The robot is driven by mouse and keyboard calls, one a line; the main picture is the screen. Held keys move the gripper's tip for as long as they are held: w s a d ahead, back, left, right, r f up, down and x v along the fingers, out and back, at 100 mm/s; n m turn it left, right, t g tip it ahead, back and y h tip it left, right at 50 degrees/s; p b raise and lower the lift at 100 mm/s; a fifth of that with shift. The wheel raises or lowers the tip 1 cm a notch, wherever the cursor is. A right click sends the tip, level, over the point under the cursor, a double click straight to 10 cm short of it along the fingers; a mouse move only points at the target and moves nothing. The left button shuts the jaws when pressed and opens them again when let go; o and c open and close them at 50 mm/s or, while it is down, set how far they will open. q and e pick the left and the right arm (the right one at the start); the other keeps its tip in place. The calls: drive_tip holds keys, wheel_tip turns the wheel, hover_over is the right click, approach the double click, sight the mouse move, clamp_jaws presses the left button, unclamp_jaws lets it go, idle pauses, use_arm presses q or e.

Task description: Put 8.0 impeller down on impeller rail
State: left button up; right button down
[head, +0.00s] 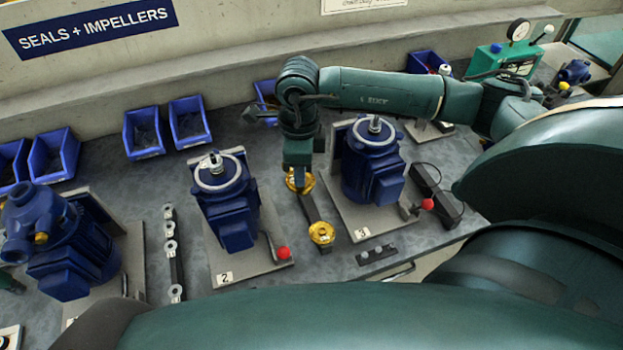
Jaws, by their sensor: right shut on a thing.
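My right gripper (299,168) points down between pump stands 2 and 3. It is shut on a gold impeller (300,184), partly hidden by the fingers. The held impeller is at the far end of a dark narrow rail (311,209), which I take as the impeller rail. I cannot tell whether the impeller touches the rail. Another gold impeller (322,233) sits on the rail's near end. No size marking is readable on either impeller. My left gripper is not in view.
Blue motor 2 (228,207) stands left of the rail and blue motor 3 (372,165) right of it, both close. A rail with grey fittings (173,250) lies further left. Blue bins (188,122) line the back. A small dark block (376,254) lies near the front edge.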

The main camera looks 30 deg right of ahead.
sight(309, 175)
drive_tip(key=f+m, duration=0.1)
drive_tip(key=m, duration=0.2)
drive_tip(key=d+f+m+b, duration=0.1)
drive_tip(key=f+m, duration=0.1)
drive_tip(key=m, duration=0.2)
drive_tip(key=d+f+m, duration=0.1)
drive_tip(key=m, duration=0.2)
drive_tip(key=shift+w+d+f+m, duration=0.2)
drive_tip(key=shift+w+f+m, duration=0.1)
drive_tip(key=shift+w, duration=0.1)
drive_tip(key=m, duration=0.1)
drive_tip(key=f+m, duration=0.1)
drive_tip(key=m, duration=0.1)
drive_tip(key=shift+d+b, duration=0.3)
drive_tip(key=shift+f+b, duration=0.6)
drive_tip(key=shift+f, duration=0.25)
wheel_tip(309, 175, down, 5)
drive_tip(key=b, duration=0.3)
drive_tip(key=shift+r, duration=0.2)
drive_tip(key=shift+f+b, duration=0.55)
drive_tip(key=shift+b, duration=0.05)
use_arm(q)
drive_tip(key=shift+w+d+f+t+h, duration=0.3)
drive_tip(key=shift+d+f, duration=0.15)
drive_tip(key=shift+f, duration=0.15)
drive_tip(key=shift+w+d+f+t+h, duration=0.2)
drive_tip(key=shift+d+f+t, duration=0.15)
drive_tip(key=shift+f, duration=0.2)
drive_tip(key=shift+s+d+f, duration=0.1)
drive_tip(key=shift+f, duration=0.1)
